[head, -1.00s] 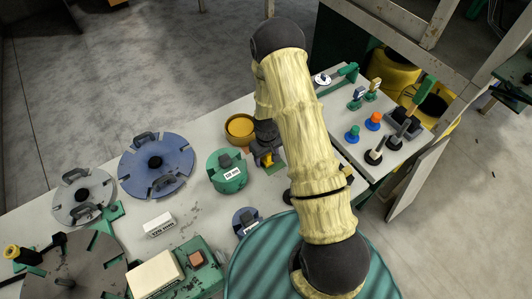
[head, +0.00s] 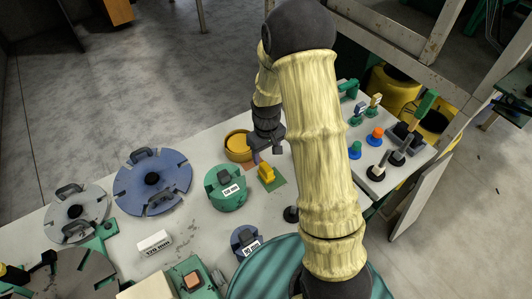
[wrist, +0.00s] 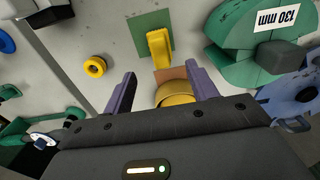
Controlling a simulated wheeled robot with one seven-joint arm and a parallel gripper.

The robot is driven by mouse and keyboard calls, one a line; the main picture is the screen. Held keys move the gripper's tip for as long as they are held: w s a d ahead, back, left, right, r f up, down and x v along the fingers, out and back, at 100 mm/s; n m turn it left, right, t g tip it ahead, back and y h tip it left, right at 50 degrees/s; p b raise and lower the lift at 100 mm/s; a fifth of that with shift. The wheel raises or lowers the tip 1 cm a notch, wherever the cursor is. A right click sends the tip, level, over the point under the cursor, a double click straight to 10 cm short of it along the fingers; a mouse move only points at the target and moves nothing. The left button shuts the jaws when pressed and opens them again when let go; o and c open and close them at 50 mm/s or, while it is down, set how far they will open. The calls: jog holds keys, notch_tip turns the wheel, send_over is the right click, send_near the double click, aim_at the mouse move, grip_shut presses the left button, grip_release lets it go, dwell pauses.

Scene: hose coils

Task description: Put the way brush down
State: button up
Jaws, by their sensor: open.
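The way brush, which I take to be the yellow block-like piece (head: 266,173), rests on a small green mat (head: 278,183) on the table. It also shows in the wrist view (wrist: 158,48), on the green mat (wrist: 147,20). My gripper (head: 267,153) is just behind the brush in the head view, its jaws apart. In the wrist view my gripper (wrist: 161,84) has its two purple fingers spread with nothing held between them. The brush lies beyond the fingertips, clear of both fingers.
A yellow round tub (head: 238,147) stands behind the brush. A green coil labelled 130 mm (head: 226,188) is close on its left, with a blue disc (head: 153,180) further left. Several pegs and tools stand on the right bench (head: 378,160). A yellow ring (wrist: 95,67) shows in the wrist view.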

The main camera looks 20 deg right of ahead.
jog(key=shift+r, duration=0.35)
dwell(0.3)
jog(key=shift+r, duration=0.2)
jog(key=s+r+m+t, duration=0.2)
jog(key=s+r+m, duration=0.1)
jog(key=s+r, duration=1)
jog(key=shift+s+m+t, duration=0.3)
jog(key=shift+s, duration=0.4)
jog(key=shift+o, duration=0.4)
